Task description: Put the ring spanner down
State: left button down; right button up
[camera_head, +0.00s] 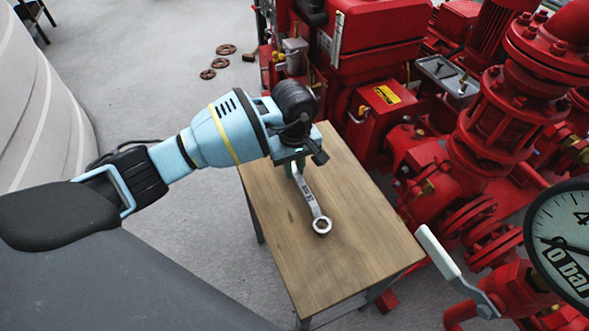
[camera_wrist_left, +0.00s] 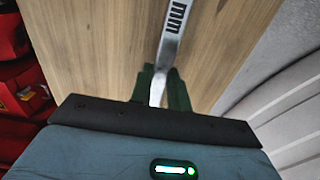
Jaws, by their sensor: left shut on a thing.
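The ring spanner (camera_head: 309,199) is a silver tool with dark lettering on its shank and a ring at its near end. My left gripper (camera_head: 296,166) is shut on its far end, over the wooden table (camera_head: 350,260). The ring end points toward the near side of the table top. I cannot tell whether the spanner touches the wood. In the left wrist view the spanner (camera_wrist_left: 172,45) runs up from between the dark green fingers (camera_wrist_left: 163,88), with wood behind it. My right gripper is not in view.
Red pump machinery (camera_head: 460,150) stands close along the table's right side. A pressure gauge (camera_head: 565,245) and a white-handled lever (camera_head: 437,250) are at the right. Several rusty rings (camera_head: 220,62) lie on the grey floor. The table top around the spanner is clear.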

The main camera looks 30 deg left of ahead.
aim_at(294, 170)
pick_arm(q)
jog(key=shift+f, duration=0.6)
jog(key=shift+f, duration=0.1)
jog(key=c, duration=1.3)
grip_release()
notch_tip(294, 170, up, 12)
jog(key=shift+r+p, duration=0.1)
jog(key=shift+p, duration=0.55)
